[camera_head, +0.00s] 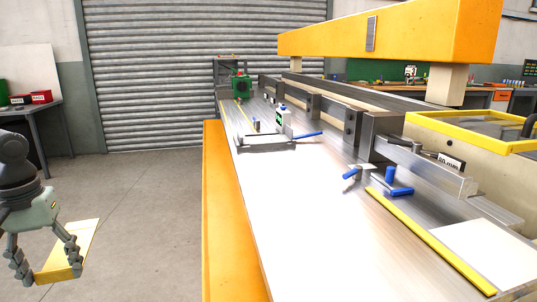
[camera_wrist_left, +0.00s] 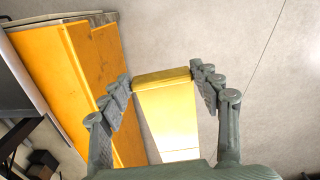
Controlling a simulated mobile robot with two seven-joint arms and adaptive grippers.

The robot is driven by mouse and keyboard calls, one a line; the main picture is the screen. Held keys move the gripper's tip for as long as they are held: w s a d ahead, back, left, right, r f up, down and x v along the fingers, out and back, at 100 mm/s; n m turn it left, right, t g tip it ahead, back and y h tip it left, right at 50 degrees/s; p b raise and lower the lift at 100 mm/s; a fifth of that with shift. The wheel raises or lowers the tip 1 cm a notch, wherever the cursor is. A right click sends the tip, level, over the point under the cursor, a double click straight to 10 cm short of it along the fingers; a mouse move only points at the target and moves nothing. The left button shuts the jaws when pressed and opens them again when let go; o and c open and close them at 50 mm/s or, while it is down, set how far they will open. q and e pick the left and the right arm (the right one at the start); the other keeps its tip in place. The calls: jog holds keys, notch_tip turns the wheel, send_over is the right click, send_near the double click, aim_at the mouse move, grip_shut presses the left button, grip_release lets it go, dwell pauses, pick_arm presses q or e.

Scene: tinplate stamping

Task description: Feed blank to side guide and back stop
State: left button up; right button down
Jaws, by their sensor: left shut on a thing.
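My left gripper (camera_head: 51,274) is at the lower left in the head view, over the floor and left of the press table. Its fingers are shut on the sides of a flat gold-coloured blank (camera_head: 70,249) with a thicker yellow near edge. In the left wrist view the blank (camera_wrist_left: 168,115) lies between the two fingers (camera_wrist_left: 162,76). A metal stop bar with an "80 mm" label (camera_head: 449,161) stands on the right of the table. Blue-handled clamps (camera_head: 398,188) sit near it, beside a yellow strip (camera_head: 430,240). I cannot tell which part is the side guide. My right gripper is not in view.
The steel table (camera_head: 300,220) has a wide clear surface and an orange front side (camera_head: 222,220). A white-and-green bottle (camera_head: 284,122) and a blue-handled part (camera_head: 307,135) stand farther back. A pale sheet (camera_head: 490,250) lies at the right. An orange beam (camera_head: 390,32) spans above.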

pick_arm(q)
jog(key=s+a+f+n, duration=0.2)
jog(key=s+a+f, duration=0.1)
jog(key=s+a, duration=0.35)
jog(key=d+f, duration=0.6)
jog(key=f, duration=0.1)
jog(key=w+d+r+m, duration=0.1)
jog(key=w+d+m, duration=0.2)
jog(key=d, duration=0.8)
jog(key=w+d+r+m, duration=0.2)
jog(key=w+d+m, duration=0.1)
jog(key=d, duration=0.8)
jog(key=shift+w+d+r, duration=0.15)
jog(key=shift+w+r, duration=0.15)
jog(key=shift+w, duration=0.25)
